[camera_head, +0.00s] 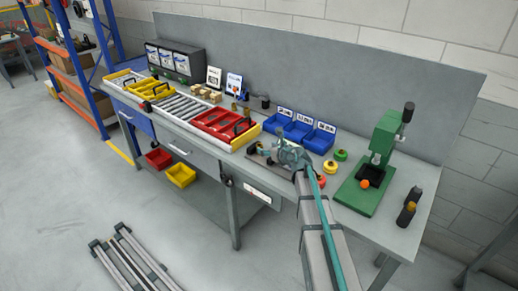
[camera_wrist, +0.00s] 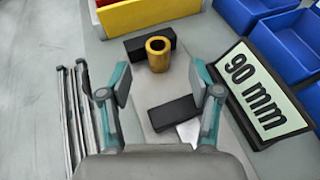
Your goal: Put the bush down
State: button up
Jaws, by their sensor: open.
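The bush, a brass-coloured hollow cylinder (camera_wrist: 158,54), stands upright in the wrist view, beside a dark block (camera_wrist: 137,48) near the top centre. I cannot tell if it touches the block. My gripper (camera_wrist: 160,82) is open, its two teal fingers apart, with nothing between the pads. The bush is ahead of the fingertips, roughly centred on the gap. In the head view my gripper (camera_head: 290,155) is over the bench (camera_head: 262,181), in front of the blue bins. I cannot make out the bush there.
A second dark block (camera_wrist: 172,115) lies between the fingers in the picture. A "90 mm" sign (camera_wrist: 264,94) stands close to the right finger. Blue bins (camera_head: 298,131) are behind, a red tray (camera_head: 226,123) is left, and a green press (camera_head: 379,163) is right.

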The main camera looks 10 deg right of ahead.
aim_at(261, 147)
jog(key=p+x, duration=0.2)
jog(key=x, duration=0.3)
jog(key=shift+w+a+f, duration=0.15)
jog(key=shift+w+a, duration=0.1)
grip_shut()
